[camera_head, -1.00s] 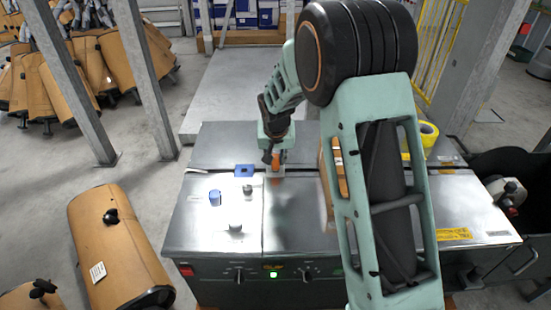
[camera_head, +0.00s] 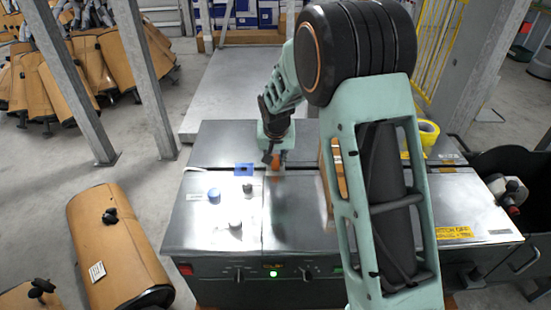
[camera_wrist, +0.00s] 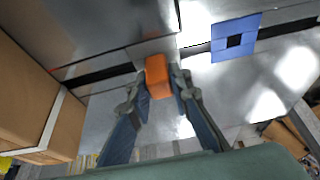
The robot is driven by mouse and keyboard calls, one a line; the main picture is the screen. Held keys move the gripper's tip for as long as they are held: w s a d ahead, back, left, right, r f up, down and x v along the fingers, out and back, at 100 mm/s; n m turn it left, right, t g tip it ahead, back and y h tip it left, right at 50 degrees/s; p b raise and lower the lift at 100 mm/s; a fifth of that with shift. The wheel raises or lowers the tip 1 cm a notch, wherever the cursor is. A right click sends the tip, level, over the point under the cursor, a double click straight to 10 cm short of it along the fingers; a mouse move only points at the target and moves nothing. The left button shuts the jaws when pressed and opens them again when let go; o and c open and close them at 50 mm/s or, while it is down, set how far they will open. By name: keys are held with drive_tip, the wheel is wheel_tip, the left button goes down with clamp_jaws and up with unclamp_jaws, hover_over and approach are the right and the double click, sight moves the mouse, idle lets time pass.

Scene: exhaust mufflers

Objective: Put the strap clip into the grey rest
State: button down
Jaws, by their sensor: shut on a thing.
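The strap clip is an orange block (camera_head: 276,162), held upright at the end of my arm over the back part of the metal bench. In the wrist view the orange block (camera_wrist: 157,76) sits between the two fingers of my gripper (camera_wrist: 160,88), which is shut on it. A grey patch that looks like the grey rest (camera_wrist: 148,48) shows just behind the block's far end, mostly hidden by it. I cannot tell whether the block touches it or is inside it.
A blue square plate with a dark square opening (camera_head: 244,169) lies left of my gripper. A brown box (camera_wrist: 30,100) stands close on the left in the wrist view.

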drive_tip(key=c, duration=1.7)
unclamp_jaws()
drive_tip(key=v, duration=1.2)
